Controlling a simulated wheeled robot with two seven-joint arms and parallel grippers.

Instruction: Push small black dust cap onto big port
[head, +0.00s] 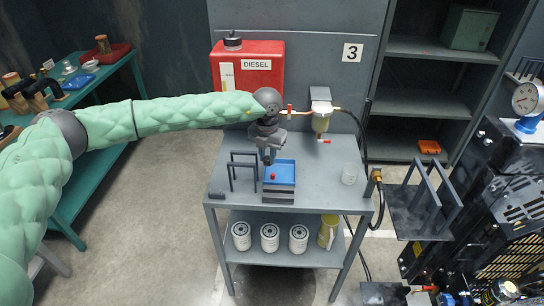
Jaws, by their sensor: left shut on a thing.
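My left gripper (268,158) points down over the blue tray (281,190) on the grey table. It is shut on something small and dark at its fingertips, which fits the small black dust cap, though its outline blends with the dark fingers. A red cap (273,176) lies in the tray, just below the fingertips. I cannot pick out the big port with certainty. My right gripper is not in view.
A dark rack (243,170) stands left of the tray, a clear jar (350,174) right of it. Behind are a red DIESEL tank (247,70) and a filter bowl (320,122). A black hose hangs along the table's right side. The engine (500,200) stands at right.

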